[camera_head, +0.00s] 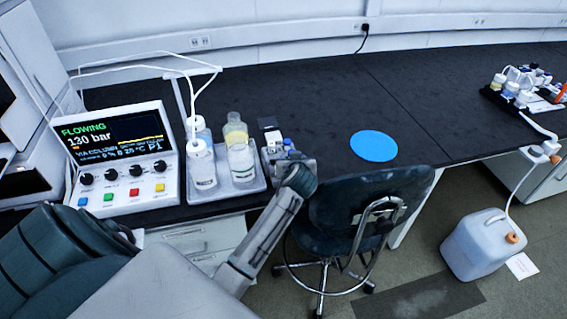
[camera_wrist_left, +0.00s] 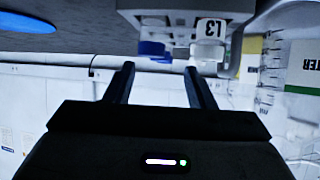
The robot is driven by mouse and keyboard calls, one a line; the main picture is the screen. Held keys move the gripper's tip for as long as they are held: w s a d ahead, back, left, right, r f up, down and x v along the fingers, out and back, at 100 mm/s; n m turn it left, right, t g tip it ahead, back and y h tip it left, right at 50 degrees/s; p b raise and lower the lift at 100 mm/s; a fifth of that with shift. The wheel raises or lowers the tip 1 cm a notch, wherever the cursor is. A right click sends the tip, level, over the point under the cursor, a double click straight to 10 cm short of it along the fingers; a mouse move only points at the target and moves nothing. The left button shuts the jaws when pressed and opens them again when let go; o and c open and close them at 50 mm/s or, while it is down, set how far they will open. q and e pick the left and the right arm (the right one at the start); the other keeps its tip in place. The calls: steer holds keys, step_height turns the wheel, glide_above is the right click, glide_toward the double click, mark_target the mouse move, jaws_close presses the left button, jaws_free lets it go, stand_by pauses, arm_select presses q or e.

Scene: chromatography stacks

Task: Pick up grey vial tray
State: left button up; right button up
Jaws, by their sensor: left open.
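The grey vial tray (camera_wrist_left: 180,6) is at the top of the left wrist view, which looks inverted. It bears an "L3" label (camera_wrist_left: 209,29) and holds small vials with blue (camera_wrist_left: 152,49) and white caps. In the head view the tray (camera_head: 272,138) is small at the bench's front edge, partly hidden by my wrist. My left gripper (camera_wrist_left: 163,78) is open, its two fingers pointing toward the tray with nothing between them. In the head view my left gripper (camera_head: 290,165) is just in front of the tray; contact cannot be told. My right gripper is not in view.
A bottle tray (camera_head: 242,187) with several bottles stands left of the vial tray, beside a pump display (camera_head: 112,140). A blue disc (camera_head: 374,146) lies to the right on clear black bench (camera_head: 310,100). A chair (camera_head: 365,200) stands in front; a white canister (camera_head: 482,245) is on the floor.

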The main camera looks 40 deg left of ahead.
arm_select(q)
steer(key=x, duration=0.5)
steer(key=shift+w+a+p, duration=0.1)
steer(key=shift+p, duration=0.3)
jaws_close()
